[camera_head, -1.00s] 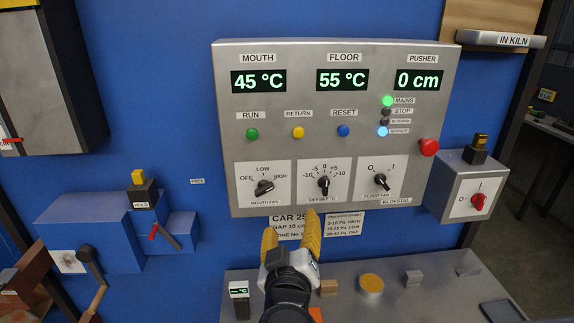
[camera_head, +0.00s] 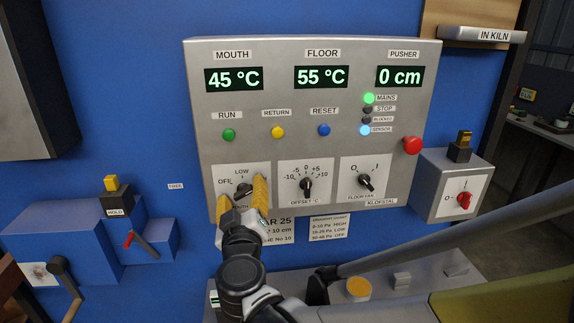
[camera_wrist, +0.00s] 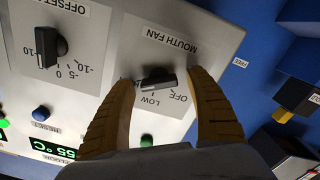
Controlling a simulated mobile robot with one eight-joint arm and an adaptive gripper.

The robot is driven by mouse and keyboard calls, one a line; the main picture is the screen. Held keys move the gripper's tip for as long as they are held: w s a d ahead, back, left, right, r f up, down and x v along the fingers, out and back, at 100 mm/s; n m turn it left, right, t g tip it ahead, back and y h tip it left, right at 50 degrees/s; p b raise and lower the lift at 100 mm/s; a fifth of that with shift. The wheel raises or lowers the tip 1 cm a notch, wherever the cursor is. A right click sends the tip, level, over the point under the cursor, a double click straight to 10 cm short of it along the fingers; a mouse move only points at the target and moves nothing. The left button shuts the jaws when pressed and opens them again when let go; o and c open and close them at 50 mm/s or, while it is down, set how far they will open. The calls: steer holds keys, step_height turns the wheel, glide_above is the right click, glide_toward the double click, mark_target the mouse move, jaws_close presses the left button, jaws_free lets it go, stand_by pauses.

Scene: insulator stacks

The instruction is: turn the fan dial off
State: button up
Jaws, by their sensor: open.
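The mouth fan dial (camera_head: 241,189) is a black knob on a white plate marked OFF, LOW and HIGH, at the lower left of the grey control panel (camera_head: 420,60). It also shows in the wrist view (camera_wrist: 157,79), upside down, its bar lying nearly level and seeming to point to the HIGH side, where the label is hidden. My gripper (camera_head: 241,195) is open in front of it. In the wrist view my yellow fingers (camera_wrist: 162,85) stand either side of the knob; I cannot tell whether they touch it. A separate floor fan dial (camera_head: 365,181) sits further right.
The offset dial (camera_head: 307,185) is just right of the mouth fan dial. A red button (camera_head: 412,145) sits on the panel's right edge, beside a grey box with a red switch (camera_head: 464,201). A blue box with a lever (camera_head: 150,246) stands at left.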

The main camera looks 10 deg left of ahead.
steer(key=c, duration=1.2)
steer(key=shift+n, duration=0.3)
steer(key=n, duration=0.5)
steer(key=shift+a+n, duration=0.1)
steer(key=shift+n, duration=0.2)
steer(key=n, duration=0.5)
steer(key=shift+f, duration=0.1)
steer(key=n, duration=0.6)
steer(key=shift+f+n+b, duration=0.1)
steer(key=shift+n+b, duration=0.25)
steer(key=shift+n, duration=0.05)
steer(key=n, duration=0.5)
steer(key=shift+f+n, duration=0.1)
steer(key=shift+n, duration=0.3)
